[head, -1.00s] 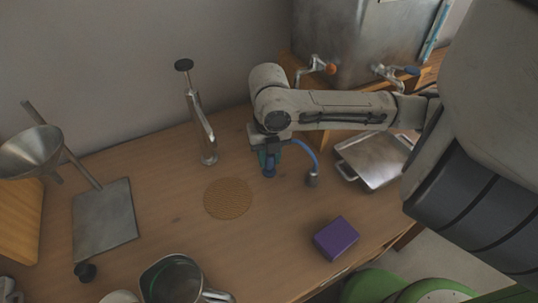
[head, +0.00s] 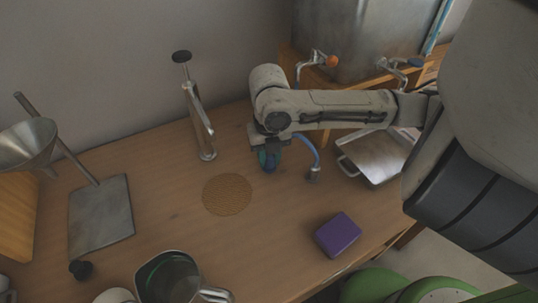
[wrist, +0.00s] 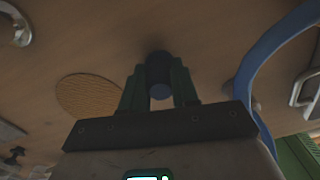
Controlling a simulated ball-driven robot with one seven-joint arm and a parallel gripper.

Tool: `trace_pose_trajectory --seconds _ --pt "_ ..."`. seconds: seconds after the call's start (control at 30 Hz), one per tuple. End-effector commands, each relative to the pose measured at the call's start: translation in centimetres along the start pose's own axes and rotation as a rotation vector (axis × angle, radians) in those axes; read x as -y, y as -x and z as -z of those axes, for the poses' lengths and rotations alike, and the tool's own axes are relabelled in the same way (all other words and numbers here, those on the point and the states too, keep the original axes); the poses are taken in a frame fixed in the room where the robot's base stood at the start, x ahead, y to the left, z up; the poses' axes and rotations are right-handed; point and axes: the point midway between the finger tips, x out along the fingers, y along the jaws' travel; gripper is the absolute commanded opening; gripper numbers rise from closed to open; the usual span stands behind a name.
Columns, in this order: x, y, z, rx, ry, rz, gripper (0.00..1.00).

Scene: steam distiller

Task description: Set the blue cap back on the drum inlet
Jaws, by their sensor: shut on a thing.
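The blue cap (wrist: 159,75) is a short dark-blue cylinder between the green fingers of my gripper (wrist: 160,88) in the wrist view. My gripper (head: 268,160) is shut on it. In the head view the cap (head: 268,166) shows small under the wrist, over the table right of the round woven mat; its exact height is unclear. The grey metal drum (head: 350,45) stands at the back right, with its top cut off by the frame. I cannot make out its inlet.
A blue hose (head: 314,148) curves beside my gripper. A metal press (head: 200,120) stands left of it, near the woven mat (head: 227,194). A metal tray (head: 375,157), purple box (head: 338,235), jug (head: 168,280) and funnel stand (head: 100,212) surround clear wood. Two taps jut from the drum.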

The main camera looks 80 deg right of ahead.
Motion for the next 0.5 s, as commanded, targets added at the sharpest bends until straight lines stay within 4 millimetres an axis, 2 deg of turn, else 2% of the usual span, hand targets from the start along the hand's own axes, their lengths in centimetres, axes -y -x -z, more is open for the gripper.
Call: trace_pose_trajectory --seconds 0.27,0.3,0.5 --pt "-0.01 -0.18 0.00 0.000 0.000 0.000 0.00" --pt "-0.01 -0.18 0.00 0.000 0.000 0.000 0.32" --pt "-0.01 -0.19 0.01 0.000 0.000 0.000 0.51"
